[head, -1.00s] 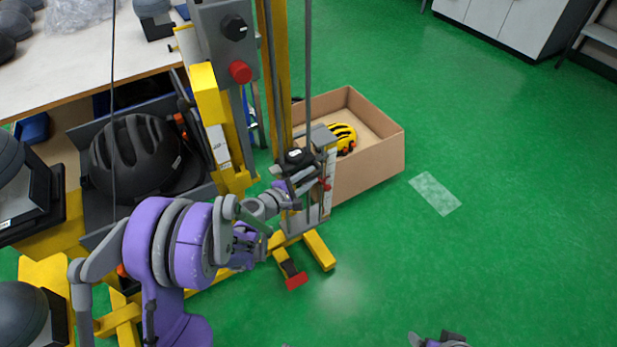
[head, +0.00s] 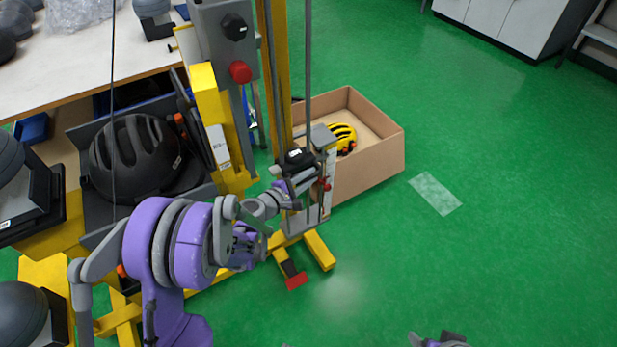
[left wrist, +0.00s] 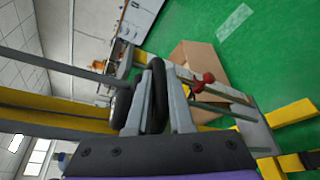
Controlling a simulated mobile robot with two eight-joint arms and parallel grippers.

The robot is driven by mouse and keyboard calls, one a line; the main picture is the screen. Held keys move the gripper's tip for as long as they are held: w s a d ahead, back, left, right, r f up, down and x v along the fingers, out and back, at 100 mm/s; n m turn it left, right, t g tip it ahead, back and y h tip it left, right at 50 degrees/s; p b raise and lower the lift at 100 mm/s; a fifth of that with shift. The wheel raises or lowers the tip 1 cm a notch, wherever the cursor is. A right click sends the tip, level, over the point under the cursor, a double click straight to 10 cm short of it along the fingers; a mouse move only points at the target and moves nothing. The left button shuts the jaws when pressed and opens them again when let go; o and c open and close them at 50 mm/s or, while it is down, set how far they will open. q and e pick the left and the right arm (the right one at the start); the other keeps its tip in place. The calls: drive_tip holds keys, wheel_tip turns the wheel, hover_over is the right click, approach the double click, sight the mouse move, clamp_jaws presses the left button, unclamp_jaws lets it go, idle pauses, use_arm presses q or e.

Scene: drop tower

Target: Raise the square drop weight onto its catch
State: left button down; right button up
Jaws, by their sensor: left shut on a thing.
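The drop tower has a yellow mast (head: 275,60) with grey guide rails. A grey square block (head: 322,137), which looks like the drop weight, sits low between the rails. My left gripper (head: 300,163) is at its near side. In the left wrist view, the gripper's fingers (left wrist: 157,108) are shut on a black loop-shaped handle (left wrist: 157,75). The gripper hides part of the block. A grey box with a black knob and a red button (head: 240,72) is higher on the mast; I cannot tell whether the catch is there. Only a bit of my right gripper (head: 440,340) shows at the bottom edge.
A black helmet (head: 135,155) lies in a grey holder at left. The tower's yellow feet (head: 318,250) spread on the green floor.

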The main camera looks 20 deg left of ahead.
use_arm(q)
drive_tip(key=shift+r, duration=0.15)
idle(0.4)
wheel_tip(320, 180, up, 23)
drive_tip(key=p, duration=1.3)
drive_tip(key=c, duration=0.8)
unclamp_jaws()
drive_tip(key=shift+w, duration=0.15)
